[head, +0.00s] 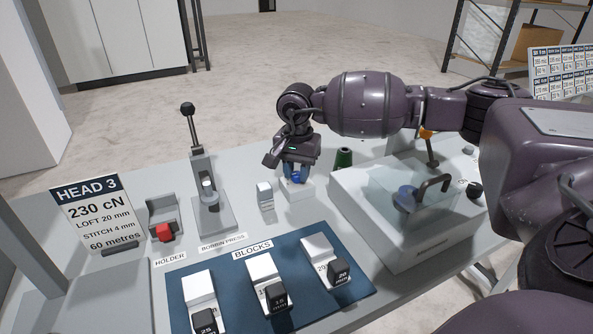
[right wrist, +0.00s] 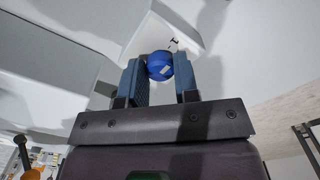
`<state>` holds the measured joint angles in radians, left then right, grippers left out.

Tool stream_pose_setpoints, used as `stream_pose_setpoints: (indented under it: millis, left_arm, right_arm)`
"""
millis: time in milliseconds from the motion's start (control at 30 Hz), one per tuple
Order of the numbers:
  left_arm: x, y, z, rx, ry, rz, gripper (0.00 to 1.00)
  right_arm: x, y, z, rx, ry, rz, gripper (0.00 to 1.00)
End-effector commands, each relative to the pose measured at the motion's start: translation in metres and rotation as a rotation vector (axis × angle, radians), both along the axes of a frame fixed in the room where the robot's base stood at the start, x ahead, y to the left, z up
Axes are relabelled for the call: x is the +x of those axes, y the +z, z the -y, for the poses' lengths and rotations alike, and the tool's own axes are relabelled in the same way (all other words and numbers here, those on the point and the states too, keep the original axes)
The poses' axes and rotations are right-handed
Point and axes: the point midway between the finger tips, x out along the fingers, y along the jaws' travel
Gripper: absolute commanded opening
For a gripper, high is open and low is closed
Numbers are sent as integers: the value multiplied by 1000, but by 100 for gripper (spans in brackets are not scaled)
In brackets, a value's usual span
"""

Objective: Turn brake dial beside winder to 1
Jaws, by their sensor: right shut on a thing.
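The brake dial (head: 296,178) is a blue knob on a small white block, left of the winder (head: 385,225), a white box with a clear cover. My right gripper (head: 297,168) comes down on the dial from above. In the right wrist view the blue dial (right wrist: 159,66) sits between the two fingers, shut on it, with a pale mark on its face. A small dark mark (right wrist: 174,41) shows on the white block beside it. The dial's setting cannot be read. My left gripper is not in view.
A small white-and-grey block (head: 265,196) stands just left of the dial. A dark green cone (head: 344,158) stands behind it. The bobbin press (head: 211,212) is further left. A blue mat (head: 235,311) with several blocks lies in front.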

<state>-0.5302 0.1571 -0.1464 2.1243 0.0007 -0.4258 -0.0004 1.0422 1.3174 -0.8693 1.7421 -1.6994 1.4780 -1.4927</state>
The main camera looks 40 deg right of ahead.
Motion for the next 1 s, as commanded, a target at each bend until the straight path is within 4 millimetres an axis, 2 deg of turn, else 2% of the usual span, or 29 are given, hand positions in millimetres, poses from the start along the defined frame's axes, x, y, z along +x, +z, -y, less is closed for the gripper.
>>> stream_pose_setpoints:
  millis: [267, 300, 467, 767, 867, 1000]
  left_arm:
    - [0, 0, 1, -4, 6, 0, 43]
    - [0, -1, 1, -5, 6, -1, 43]
    - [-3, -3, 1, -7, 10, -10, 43]
    - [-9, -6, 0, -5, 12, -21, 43]
    - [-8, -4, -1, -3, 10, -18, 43]
    - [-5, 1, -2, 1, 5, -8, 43]
  right_arm:
    - [0, 1, 0, 0, 2, 1, 5]
    - [0, 1, 0, 0, 2, 1, 30]
    - [0, 1, 0, 1, 1, 1, 54]
    - [0, 2, 0, 1, 0, 1, 54]
    - [0, 9, 0, 0, 0, 2, 54]
    - [0, 31, 0, 1, 1, 5, 54]
